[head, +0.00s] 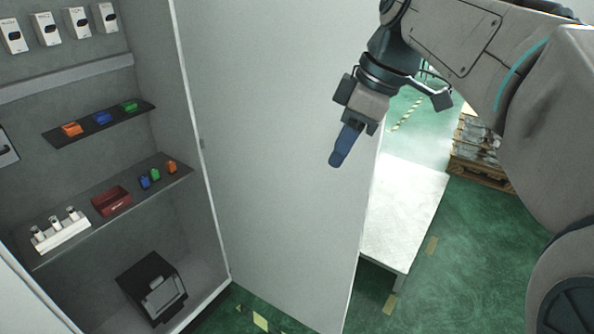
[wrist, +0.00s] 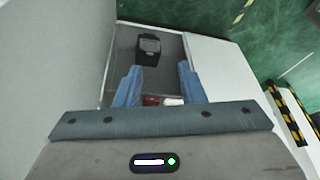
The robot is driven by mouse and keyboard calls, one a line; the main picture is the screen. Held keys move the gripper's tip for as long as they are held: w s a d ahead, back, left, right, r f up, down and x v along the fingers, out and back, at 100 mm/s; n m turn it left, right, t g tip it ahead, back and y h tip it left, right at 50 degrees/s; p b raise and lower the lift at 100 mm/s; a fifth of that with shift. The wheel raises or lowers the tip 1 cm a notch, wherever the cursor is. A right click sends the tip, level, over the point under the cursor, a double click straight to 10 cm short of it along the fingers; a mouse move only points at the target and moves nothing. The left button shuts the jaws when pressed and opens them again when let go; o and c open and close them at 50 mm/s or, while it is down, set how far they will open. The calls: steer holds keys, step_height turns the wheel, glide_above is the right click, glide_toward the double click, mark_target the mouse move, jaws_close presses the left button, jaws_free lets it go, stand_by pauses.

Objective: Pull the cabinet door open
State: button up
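The cabinet (head: 90,72) is grey and open-fronted at the left of the head view, so its shelves show. Its door (head: 265,170) is a large plain pale panel standing swung out, meeting the cabinet at its right side. My gripper (head: 338,162) points down in front of the door's face, near its free right edge. I cannot tell if it touches the door. In the wrist view, the two blue fingers of my gripper (wrist: 158,68) are apart with nothing held between them. The cabinet's interior (wrist: 174,50) shows beyond them. No handle is visible.
Cabinet shelves hold a dark red bin (head: 111,201), a white rack (head: 60,233) and small coloured items. A black box (head: 152,287) sits at the bottom. A white table (head: 402,205) stands behind the door, with a loaded pallet (head: 480,160) farther right. Green floor is open between.

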steer(key=w+a+f+n+p, duration=0.1)
steer(key=a+f+n, duration=0.1)
steer(key=a+f, duration=0.4)
step_height(320, 180, down, 4)
steer(key=shift+w+f+n+g+y, duration=0.2)
steer(key=shift+w+n+g+y, duration=0.1)
steer(key=shift+w, duration=0.1)
jaws_close()
steer(key=c, duration=0.8)
jaws_free()
jaws_free()
steer(key=shift+r, duration=0.1)
steer(key=b+v, duration=0.1)
steer(key=v, duration=1.2)
steer(key=shift+d+r, duration=0.15)
steer(key=shift+r, duration=0.2)
